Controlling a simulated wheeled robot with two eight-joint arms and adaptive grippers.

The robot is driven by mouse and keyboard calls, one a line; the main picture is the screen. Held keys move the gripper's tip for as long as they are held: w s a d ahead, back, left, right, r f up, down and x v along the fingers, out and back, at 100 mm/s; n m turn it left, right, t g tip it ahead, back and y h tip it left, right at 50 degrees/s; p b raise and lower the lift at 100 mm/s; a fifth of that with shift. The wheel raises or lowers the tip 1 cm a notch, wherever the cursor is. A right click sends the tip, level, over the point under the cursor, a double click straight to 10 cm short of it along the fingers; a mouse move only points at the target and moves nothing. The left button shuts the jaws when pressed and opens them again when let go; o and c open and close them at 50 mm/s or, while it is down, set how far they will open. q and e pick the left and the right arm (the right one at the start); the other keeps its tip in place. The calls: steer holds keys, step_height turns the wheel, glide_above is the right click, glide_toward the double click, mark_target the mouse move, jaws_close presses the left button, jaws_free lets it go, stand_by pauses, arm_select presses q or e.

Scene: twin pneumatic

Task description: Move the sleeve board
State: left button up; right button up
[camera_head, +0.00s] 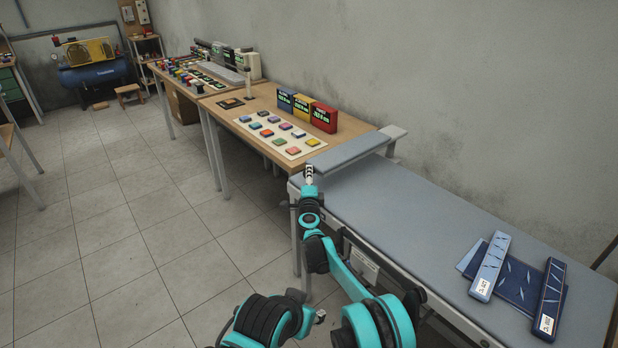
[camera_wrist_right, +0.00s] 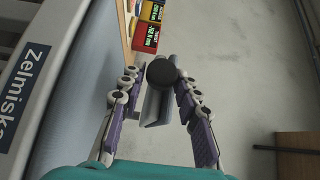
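The sleeve board (camera_head: 350,153) is a narrow grey padded board. My right gripper (camera_head: 309,180) is at the board's near end. In the right wrist view, the fingers of my right gripper (camera_wrist_right: 158,85) are spread, with a grey board-like piece (camera_wrist_right: 154,108) and a dark round part between them. I cannot tell whether the fingers touch it. My left arm shows low in the head view; its gripper is mostly hidden.
A light blue box (camera_head: 490,266), a dark blue box (camera_head: 549,297) and dark folded cloth (camera_head: 519,283) lie on the table's right part. A wooden desk (camera_head: 262,103) with coloured tiles and display boxes (camera_head: 323,117) stands beyond the board. The wall is close behind.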

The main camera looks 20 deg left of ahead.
steer(key=shift+o, duration=0.6)
steer(key=shift+w+d, duration=0.1)
steer(key=v, duration=0.7)
steer(key=shift+s, duration=0.25)
steer(key=shift+d, duration=0.1)
